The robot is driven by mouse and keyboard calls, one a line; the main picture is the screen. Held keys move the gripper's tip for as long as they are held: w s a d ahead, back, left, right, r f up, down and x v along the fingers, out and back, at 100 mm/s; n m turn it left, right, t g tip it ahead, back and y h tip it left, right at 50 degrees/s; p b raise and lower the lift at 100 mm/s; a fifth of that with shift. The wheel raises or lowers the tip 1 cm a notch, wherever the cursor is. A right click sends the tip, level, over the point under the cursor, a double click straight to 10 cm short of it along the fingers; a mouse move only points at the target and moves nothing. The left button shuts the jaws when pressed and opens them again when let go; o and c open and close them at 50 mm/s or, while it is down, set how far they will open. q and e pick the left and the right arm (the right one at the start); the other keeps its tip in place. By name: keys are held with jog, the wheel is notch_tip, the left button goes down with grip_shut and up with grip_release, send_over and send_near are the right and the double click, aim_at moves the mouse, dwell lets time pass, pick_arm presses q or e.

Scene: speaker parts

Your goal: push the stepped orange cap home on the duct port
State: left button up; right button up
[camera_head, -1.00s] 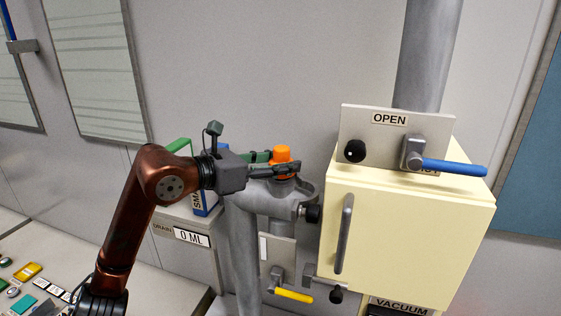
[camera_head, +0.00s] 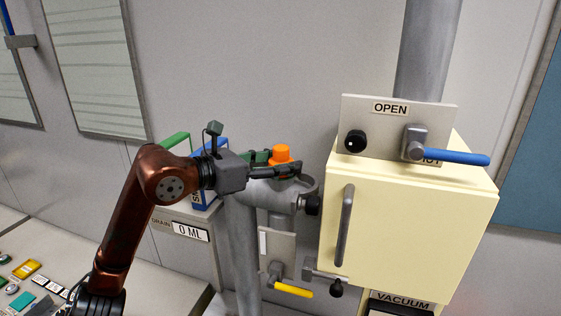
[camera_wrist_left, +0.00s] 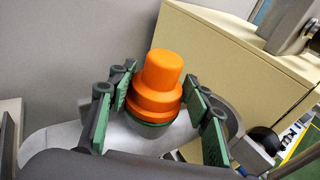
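The stepped orange cap (camera_head: 281,153) sits upright at the top of the grey duct port (camera_head: 284,196). In the left wrist view the cap (camera_wrist_left: 160,82) shows a narrow top over wider steps, with a green ring (camera_wrist_left: 154,122) under it. Whether it is fully seated cannot be told. My left gripper (camera_head: 282,166) is level with the cap's lower part. In the wrist view its green-padded fingers (camera_wrist_left: 160,105) stand on both sides of the cap, spread, with gaps beside it. The fingers hide the cap's lower part in the head view. My right gripper is not in view.
A cream cabinet (camera_head: 406,220) with a handle stands close at the right, under an OPEN panel (camera_head: 389,125) with a blue lever (camera_head: 455,157). A black knob (camera_head: 312,205) is beside the port. Binders (camera_head: 203,170) stand behind my wrist. A yellow lever (camera_head: 293,290) is below.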

pick_arm(q)
jog(key=shift+o, duration=1.4)
jog(key=shift+w+f, duration=0.1)
jog(key=shift+f, duration=0.15)
